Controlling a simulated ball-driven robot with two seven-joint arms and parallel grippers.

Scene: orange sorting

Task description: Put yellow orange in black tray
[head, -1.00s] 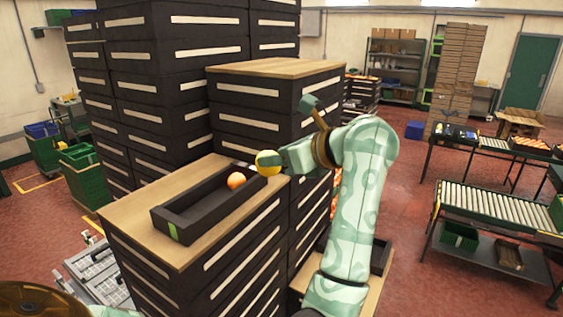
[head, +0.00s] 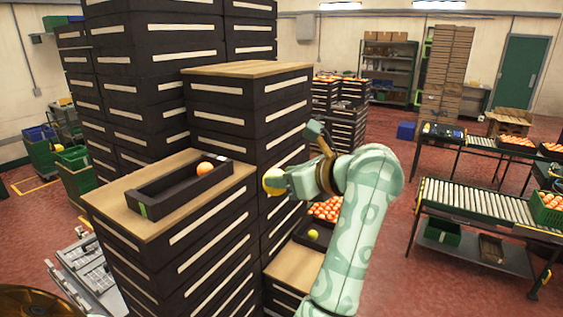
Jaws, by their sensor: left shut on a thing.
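My left gripper (head: 284,181) is in the middle of the head view, shut on a yellow orange (head: 271,180). It holds the orange in the air, to the right of the wood-topped black stack. The black tray (head: 150,202) is a long open box with a small green label, lying on that wooden top to the left of my gripper. An orange-coloured fruit (head: 205,168) sits in the tray's far right end. The held orange is apart from the tray. My right gripper is not in view.
A taller wood-topped stack (head: 245,69) stands behind the tray. Lower right of it, partly behind my arm, are a crate of oranges (head: 325,209) and another yellow fruit (head: 313,235). A roller conveyor (head: 470,207) stands at right, with open red floor before it.

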